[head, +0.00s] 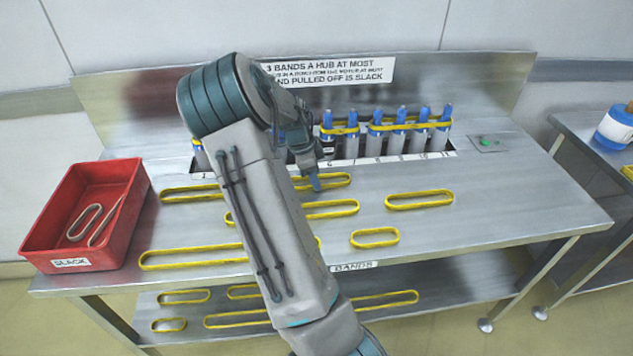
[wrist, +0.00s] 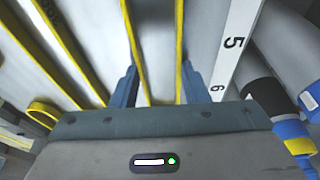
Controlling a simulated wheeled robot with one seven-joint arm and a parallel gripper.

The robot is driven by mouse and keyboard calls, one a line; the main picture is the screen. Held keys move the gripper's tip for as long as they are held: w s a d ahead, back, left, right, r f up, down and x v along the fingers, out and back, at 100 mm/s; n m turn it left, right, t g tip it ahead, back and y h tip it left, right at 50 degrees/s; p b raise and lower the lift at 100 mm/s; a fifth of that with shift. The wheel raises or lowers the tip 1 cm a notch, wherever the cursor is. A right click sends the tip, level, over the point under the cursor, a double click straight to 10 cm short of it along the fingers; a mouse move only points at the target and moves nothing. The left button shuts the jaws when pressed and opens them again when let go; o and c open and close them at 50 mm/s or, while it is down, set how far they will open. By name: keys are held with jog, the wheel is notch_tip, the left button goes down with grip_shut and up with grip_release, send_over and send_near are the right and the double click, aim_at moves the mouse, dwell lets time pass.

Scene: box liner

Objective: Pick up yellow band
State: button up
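Several yellow bands lie flat on the steel bench in the head view: one at the upper left (head: 188,194), one at the middle right (head: 419,206), a small one (head: 375,244) and a long one at the front left (head: 190,266). Others are partly hidden behind my arm. My gripper (head: 316,184) is low over the bench, near the right part of the rear band. In the wrist view, my gripper (wrist: 157,78) is open, its blue fingers either side of two yellow strands (wrist: 179,45). Whether they touch is unclear. Which band the task means is unclear.
Blue-topped hubs (head: 423,137) stand in a row at the back, some with yellow bands around them. More bands lie on the lower shelf (head: 310,322). The bench's right end is clear.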

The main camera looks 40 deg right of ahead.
jog(key=shift+r, duration=0.15)
jog(key=shift+r, duration=0.25)
notch_tip(320, 180, up, 4)
jog(key=shift+s+d+f, duration=0.1)
jog(key=shift+s+f, duration=0.05)
jog(key=s+d+r, duration=0.3)
jog(key=s+r, duration=0.3)
jog(key=s, duration=0.5)
jog(key=shift+d+r+b, duration=0.2)
jog(key=shift+r+b, duration=0.05)
jog(key=shift+b, duration=0.05)
